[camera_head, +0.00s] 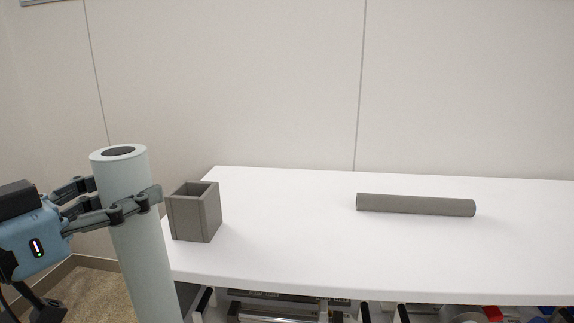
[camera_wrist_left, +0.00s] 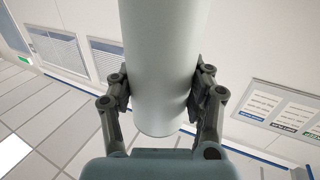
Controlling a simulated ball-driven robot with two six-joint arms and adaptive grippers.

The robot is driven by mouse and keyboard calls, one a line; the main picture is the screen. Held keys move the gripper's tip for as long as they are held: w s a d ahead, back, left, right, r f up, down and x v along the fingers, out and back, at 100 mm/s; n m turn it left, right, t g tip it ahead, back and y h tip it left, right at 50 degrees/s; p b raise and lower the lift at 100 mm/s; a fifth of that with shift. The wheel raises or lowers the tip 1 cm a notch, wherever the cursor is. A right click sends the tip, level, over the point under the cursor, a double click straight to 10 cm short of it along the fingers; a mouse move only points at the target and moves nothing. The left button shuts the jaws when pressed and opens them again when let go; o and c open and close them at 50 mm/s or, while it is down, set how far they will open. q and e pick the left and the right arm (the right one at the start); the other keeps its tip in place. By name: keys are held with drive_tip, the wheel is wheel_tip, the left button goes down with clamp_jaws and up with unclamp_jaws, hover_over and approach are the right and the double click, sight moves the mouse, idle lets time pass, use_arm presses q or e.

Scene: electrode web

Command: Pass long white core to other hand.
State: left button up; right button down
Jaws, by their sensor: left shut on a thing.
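The long white core (camera_head: 138,245) is a pale tube with a dark hole in its top end. It stands nearly upright at the left of the head view, in front of the table's left end, and its lower end runs out of the picture. My left gripper (camera_head: 128,203) is shut on it a little below the top end. In the left wrist view the core (camera_wrist_left: 162,60) sits between both fingers of my left gripper (camera_wrist_left: 160,90). My right gripper shows in neither view.
A white table (camera_head: 300,245) fills the middle and right. An open grey square box (camera_head: 195,212) stands near its left end. A grey cylinder (camera_head: 415,205) lies on its side farther right. The tabletop between them is clear. Several items sit below the table's front edge.

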use_arm(q)
drive_tip(key=shift+d, duration=0.1)
drive_tip(key=shift+d+r+m+g+h, duration=0.3)
drive_tip(key=shift+d+h, duration=0.1)
drive_tip(key=shift+d, duration=0.1)
drive_tip(key=d+r+m+g+h, duration=0.6)
drive_tip(key=d+m+g+h, duration=0.15)
drive_tip(key=d, duration=0.55)
drive_tip(key=w+d+f+m+g, duration=0.4)
drive_tip(key=f+g, duration=0.1)
drive_tip(key=g, duration=0.3)
drive_tip(key=s+a+r+n+t+y, duration=0.3)
drive_tip(key=s+a+r+n+t, duration=0.4)
drive_tip(key=r+t, duration=0.4)
drive_tip(key=w+d+f+m+g+h, duration=0.1)
drive_tip(key=w+d+f+m+g, duration=0.1)
drive_tip(key=f+m+g, duration=0.3)
drive_tip(key=w+d+f+m+g+h, duration=0.1)
drive_tip(key=w+f+m+g, duration=0.3)
drive_tip(key=g, duration=0.9)
drive_tip(key=shift+d+f+m, duration=0.5)
drive_tip(key=shift+f+m, duration=0.3)
drive_tip(key=shift+m, duration=0.65)
drive_tip(key=shift+f, duration=0.1)
